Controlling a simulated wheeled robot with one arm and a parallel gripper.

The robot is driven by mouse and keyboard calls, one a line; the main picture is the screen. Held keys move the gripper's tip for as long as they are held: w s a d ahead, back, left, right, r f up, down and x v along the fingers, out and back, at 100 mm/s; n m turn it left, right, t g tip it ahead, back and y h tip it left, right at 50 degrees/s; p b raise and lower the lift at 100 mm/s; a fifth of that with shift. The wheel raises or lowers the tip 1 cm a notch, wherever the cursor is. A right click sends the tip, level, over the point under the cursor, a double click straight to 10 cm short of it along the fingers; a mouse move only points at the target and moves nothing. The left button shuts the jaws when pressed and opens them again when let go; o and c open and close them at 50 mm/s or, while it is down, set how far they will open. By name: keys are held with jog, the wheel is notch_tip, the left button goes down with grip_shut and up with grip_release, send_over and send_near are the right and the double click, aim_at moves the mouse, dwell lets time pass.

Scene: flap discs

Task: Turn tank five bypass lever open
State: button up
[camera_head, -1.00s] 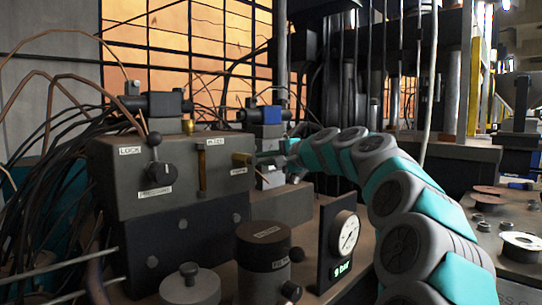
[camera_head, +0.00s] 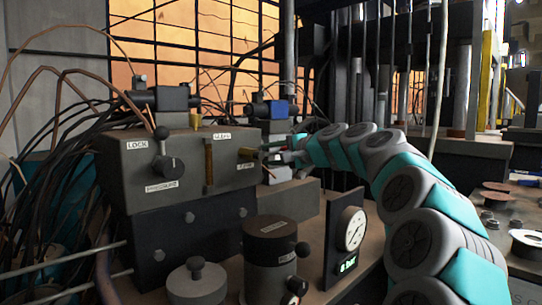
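My gripper (camera_head: 281,155) is at the end of my teal and grey arm, by the right side of a grey control box (camera_head: 125,185). It is small and dark here, and I cannot tell whether its fingers are open or shut. No label reading tank five bypass is legible.
A dark cylinder (camera_head: 269,261) with side knobs and a lidded grey pot (camera_head: 196,285) stand in front. A dial gauge (camera_head: 351,229) with a green readout is beside my arm. Cables (camera_head: 65,150) crowd the left. Discs (camera_head: 528,243) lie on the right bench.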

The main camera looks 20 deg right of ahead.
jog(key=shift+s, duration=0.1)
jog(key=v, duration=0.7)
jog(key=shift+s+d+b, duration=0.15)
jog(key=shift+s+b, duration=0.1)
jog(key=shift+b, duration=0.2)
